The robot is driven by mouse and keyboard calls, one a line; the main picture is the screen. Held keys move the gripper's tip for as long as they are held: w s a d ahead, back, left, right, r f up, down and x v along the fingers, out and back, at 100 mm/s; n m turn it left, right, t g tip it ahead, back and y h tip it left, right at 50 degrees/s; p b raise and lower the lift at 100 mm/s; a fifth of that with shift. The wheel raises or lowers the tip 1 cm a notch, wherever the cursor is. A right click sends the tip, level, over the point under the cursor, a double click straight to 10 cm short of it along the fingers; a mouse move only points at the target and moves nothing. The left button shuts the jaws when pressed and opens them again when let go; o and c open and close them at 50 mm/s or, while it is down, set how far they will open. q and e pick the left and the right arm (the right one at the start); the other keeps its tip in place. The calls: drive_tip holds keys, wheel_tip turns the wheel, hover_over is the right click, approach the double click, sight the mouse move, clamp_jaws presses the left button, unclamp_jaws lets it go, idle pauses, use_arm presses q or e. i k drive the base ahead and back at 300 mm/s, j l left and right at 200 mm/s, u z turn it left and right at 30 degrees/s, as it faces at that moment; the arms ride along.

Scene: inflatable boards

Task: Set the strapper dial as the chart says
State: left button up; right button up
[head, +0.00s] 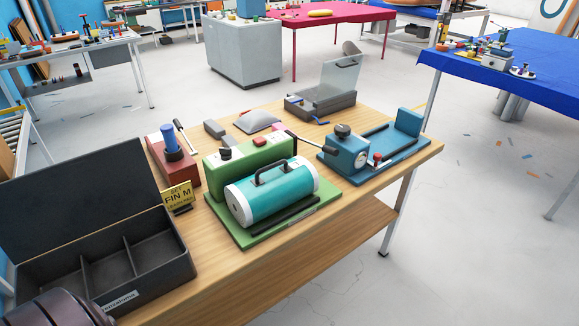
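A yellow card (178,194) stands on the wooden bench beside the dark box; its large line reads "FIN M", the smaller lines are hard to read. A green machine (245,153) in the middle has a teal cylinder (270,193) with a dark handle and small knobs on top. I cannot tell for sure which is the strapper, nor read a dial setting. Neither gripper is in view.
A dark open box (150,262) with compartments fills the bench's left end. Behind stand a red block with a blue post (172,141) and a grey case (320,104) with its lid up. Bare wood (225,268) shows along the front edge. Other tables stand farther back.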

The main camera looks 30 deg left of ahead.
sight(226, 153)
drive_tip(key=u, duration=1.4)
